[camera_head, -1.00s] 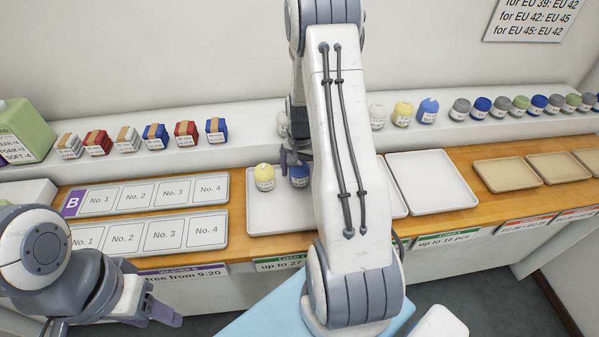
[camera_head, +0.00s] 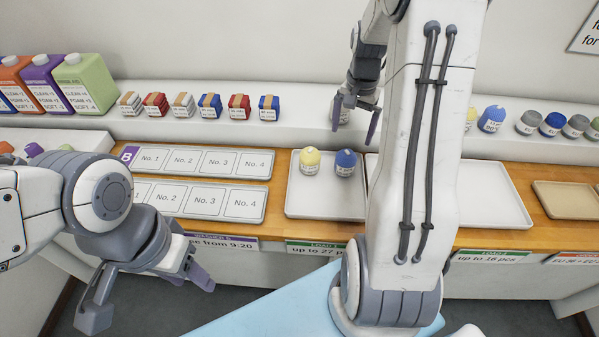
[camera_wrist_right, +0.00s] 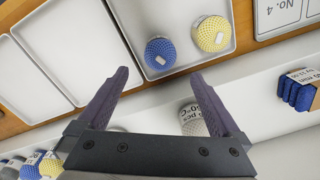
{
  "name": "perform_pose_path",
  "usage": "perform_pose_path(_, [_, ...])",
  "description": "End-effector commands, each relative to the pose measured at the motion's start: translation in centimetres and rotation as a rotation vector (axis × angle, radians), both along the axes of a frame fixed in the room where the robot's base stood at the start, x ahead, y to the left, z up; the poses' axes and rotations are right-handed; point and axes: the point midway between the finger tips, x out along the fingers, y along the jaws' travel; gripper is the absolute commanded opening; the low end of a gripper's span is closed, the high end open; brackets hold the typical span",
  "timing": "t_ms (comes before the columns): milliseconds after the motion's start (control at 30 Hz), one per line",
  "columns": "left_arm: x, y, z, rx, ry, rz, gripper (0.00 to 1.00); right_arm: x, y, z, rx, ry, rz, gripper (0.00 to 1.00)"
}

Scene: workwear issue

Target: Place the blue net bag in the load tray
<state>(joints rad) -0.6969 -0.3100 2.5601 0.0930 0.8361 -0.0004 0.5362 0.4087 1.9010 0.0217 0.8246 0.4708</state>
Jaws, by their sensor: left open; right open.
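A blue net bag (camera_head: 345,163) stands in a white load tray (camera_head: 330,208), next to a yellow net bag (camera_head: 310,161). Both also show in the right wrist view, the blue bag (camera_wrist_right: 160,53) left of the yellow one (camera_wrist_right: 213,34). My right gripper (camera_head: 356,118) is open and empty, above and behind the tray near the shelf. A whitish bag (camera_wrist_right: 192,118) on the shelf shows near its right finger in the wrist view. My left gripper (camera_head: 150,300) is open and empty at the lower left, in front of the counter.
A second white tray (camera_head: 490,190) to the right shows no contents. Numbered plates (camera_head: 210,162) lie left of the load tray. The shelf behind holds folded packs (camera_head: 240,107), jugs (camera_head: 85,84) and more bags, including a lighter blue one (camera_head: 492,118). My right arm hides part of the counter.

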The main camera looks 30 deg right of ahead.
Motion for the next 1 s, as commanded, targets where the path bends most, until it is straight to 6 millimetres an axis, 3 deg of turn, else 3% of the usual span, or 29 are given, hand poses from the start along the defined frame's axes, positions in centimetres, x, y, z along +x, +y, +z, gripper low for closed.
perform_pose_path(67, [0.0, 0.0, 0.0, 0.0, 0.0, 0.0, 0.5, 0.1, 0.3, 0.1, 0.0, -0.001, 0.01, 1.0])
perform_pose_path(167, [0.0, 0.0, 0.0, 0.0, 0.0, 0.0, 0.5, 0.5, 2.9, 0.8, 0.0, -0.006, 0.087, 1.0])
perform_pose_path(267, [0.0, 0.0, 0.0, 0.0, 0.0, 0.0, 0.5, 0.6, 8.6, 2.1, 0.0, -0.015, 0.264, 1.0])
perform_pose_path(333, [0.0, 0.0, 0.0, 0.0, 0.0, 0.0, 0.5, -0.2, 13.8, 3.1, 0.003, -0.024, 0.438, 1.0])
perform_pose_path(400, [0.0, 0.0, 0.0, 0.0, 0.0, 0.0, 0.5, -2.0, 19.1, 4.1, 0.008, -0.032, 0.628, 1.0])
perform_pose_path(500, [0.0, 0.0, 0.0, 0.0, 0.0, 0.0, 0.5, -5.9, 25.4, 5.0, 0.015, -0.043, 0.899, 1.0])
perform_pose_path(600, [0.0, 0.0, 0.0, 0.0, 0.0, 0.0, 0.5, -10.7, 29.9, 5.5, 0.024, -0.053, 1.155, 1.0])
perform_pose_path(700, [0.0, 0.0, 0.0, 0.0, 0.0, 0.0, 0.5, -15.1, 32.4, 5.5, 0.034, -0.063, 1.372, 1.0])
perform_pose_path(800, [0.0, 0.0, 0.0, 0.0, 0.0, 0.0, 0.5, -18.3, 33.6, 5.4, 0.041, -0.069, 1.53, 1.0])
perform_pose_path(1000, [0.0, 0.0, 0.0, 0.0, 0.0, 0.0, 0.5, -21.0, 34.1, 5.2, 0.048, -0.072, 1.659, 1.0])
